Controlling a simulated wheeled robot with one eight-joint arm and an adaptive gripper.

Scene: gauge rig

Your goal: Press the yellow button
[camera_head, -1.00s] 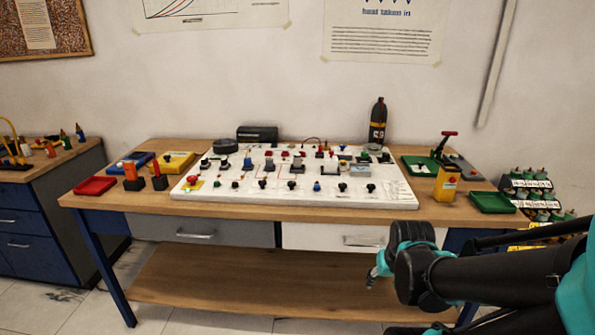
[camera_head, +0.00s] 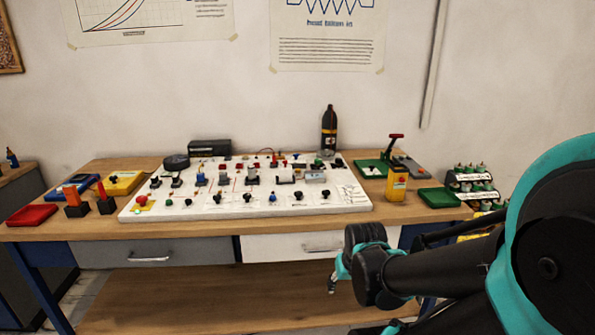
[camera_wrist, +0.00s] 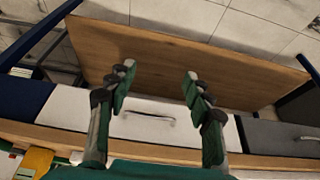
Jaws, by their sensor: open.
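A white panel (camera_head: 250,205) with many small buttons, knobs and switches lies on the wooden table. I cannot single out a yellow button at this size. A small yellow patch (camera_head: 141,208) sits under a red knob at the panel's left end. My gripper (camera_wrist: 156,78) is open and empty in the wrist view, in front of the drawers and below the tabletop. In the head view my gripper (camera_head: 332,284) is small and partly hidden by my arm.
The table edge (camera_head: 220,229) and the drawer handles (camera_head: 322,246) are near my gripper. A dark bottle (camera_head: 329,132) stands behind the panel. Green trays (camera_head: 438,198) lie at the right, a red tray (camera_head: 31,215) at the left. The lower shelf (camera_head: 200,300) is bare.

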